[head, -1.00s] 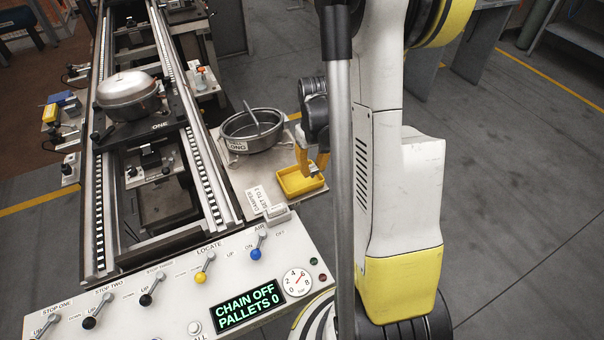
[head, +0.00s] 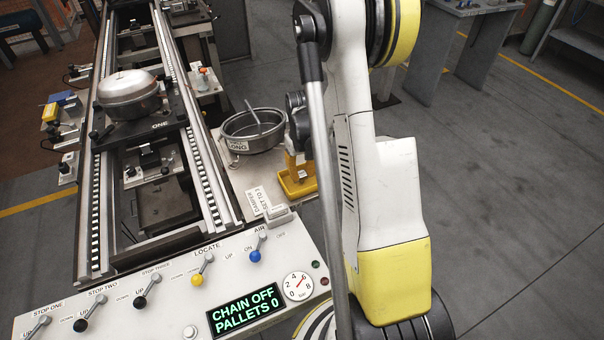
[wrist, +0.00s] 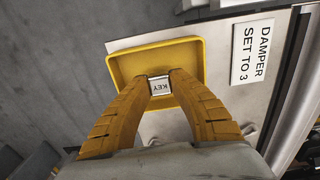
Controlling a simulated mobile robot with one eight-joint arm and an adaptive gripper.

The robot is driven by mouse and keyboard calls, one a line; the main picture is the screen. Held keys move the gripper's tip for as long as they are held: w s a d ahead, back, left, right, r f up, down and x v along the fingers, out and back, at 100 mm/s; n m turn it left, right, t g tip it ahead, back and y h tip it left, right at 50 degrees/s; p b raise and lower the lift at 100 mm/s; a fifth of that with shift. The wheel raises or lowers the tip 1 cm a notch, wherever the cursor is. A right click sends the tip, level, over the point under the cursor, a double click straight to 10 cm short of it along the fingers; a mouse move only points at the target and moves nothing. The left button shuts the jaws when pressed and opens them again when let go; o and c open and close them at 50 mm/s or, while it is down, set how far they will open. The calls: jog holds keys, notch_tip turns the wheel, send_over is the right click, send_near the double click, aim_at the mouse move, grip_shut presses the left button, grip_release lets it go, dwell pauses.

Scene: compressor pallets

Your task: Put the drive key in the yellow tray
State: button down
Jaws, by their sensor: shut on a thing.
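The drive key (wrist: 159,86), a small pale block marked KEY, sits between my fingertips in the wrist view. My gripper (wrist: 160,80) has orange fingers and is shut on the key. The yellow tray (wrist: 125,64) lies beyond the fingertips, and the key overlaps its near part in that view. In the head view my gripper (head: 298,172) points down at the yellow tray (head: 295,192), and my arm hides the tray's right side. I cannot tell whether the key touches the tray floor.
A round metal pan (head: 250,140) labelled LONG stands just behind the tray. A white DAMPER SET TO 3 card (head: 258,200) lies in front of it. The control panel (head: 170,290) is nearer, and the conveyor with a domed compressor (head: 126,86) is to the left.

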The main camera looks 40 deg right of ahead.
aim_at(302, 173)
jog(key=c, duration=1.3)
grip_release()
jog(key=shift+f, duration=0.15)
jog(key=shift+o, duration=0.2)
notch_tip(302, 173, up, 12)
jog(key=p, duration=0.5)
jog(key=s+a+r+n+t, duration=0.1)
jog(key=s+a+r+t, duration=0.25)
jog(key=a+r, duration=1)
jog(key=s+a+r+n+t, duration=0.1)
jog(key=s+a+r+t, duration=0.2)
jog(key=s+a, duration=0.6)
jog(key=shift+a+r+n+t, duration=0.15)
jog(key=shift+a+n+t, duration=0.25)
jog(key=shift+a, duration=0.1)
